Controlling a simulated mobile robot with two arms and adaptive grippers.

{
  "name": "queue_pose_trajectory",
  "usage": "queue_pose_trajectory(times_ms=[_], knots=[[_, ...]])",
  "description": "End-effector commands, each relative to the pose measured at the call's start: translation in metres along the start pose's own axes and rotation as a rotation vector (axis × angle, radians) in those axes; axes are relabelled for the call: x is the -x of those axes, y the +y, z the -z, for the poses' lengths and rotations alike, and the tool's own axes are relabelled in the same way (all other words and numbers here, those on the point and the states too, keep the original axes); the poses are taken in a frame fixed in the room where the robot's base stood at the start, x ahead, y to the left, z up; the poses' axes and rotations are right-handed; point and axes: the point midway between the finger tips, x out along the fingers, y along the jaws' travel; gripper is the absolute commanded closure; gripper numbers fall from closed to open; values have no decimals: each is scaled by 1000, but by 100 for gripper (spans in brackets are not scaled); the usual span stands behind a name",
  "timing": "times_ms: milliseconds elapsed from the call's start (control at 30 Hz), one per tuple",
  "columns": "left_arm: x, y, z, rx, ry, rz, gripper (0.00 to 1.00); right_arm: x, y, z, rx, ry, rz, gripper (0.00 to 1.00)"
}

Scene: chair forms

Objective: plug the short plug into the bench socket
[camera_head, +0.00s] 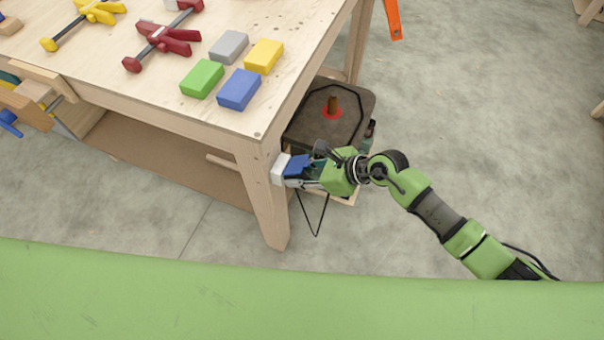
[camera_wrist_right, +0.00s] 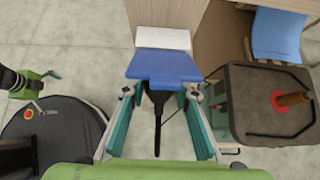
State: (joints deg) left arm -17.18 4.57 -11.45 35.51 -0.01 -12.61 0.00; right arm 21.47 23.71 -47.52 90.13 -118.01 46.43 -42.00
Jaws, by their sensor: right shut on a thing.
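The white bench socket (camera_head: 280,169) is a small block on the front leg of the wooden bench; it also shows in the wrist view (camera_wrist_right: 163,38). The short plug (camera_head: 296,167) is blue and has a black cable (camera_wrist_right: 158,125) hanging in a loop. My right gripper (camera_head: 308,173) is shut on the plug, and its fingers (camera_wrist_right: 161,90) flank the plug's rear. The plug's front meets the socket's face with no clear gap in either view. The plug's front end is hidden, so I cannot tell how deep it sits. My left gripper is not in view.
The bench top (camera_head: 140,90) holds coloured blocks and clamps. A dark stand (camera_head: 355,105) with a brown peg and red ring is close beside my right gripper. A blue chair seat (camera_wrist_right: 278,40) shows at the wrist view's right.

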Motion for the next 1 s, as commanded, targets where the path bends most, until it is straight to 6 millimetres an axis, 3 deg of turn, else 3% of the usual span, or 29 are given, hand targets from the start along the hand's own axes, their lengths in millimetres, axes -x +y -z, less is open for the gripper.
queue_pose_trajectory(times_ms=[467,500,567,1000], knots=[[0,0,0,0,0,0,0,-1,1,-4,1,-6,-1,100],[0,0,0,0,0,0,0,-1,1,-4,1,-6,-1,71],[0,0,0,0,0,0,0,-1,0,-4,1,-5,-1,55],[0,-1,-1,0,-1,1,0,5,-1,-1,0,0,1,54]])
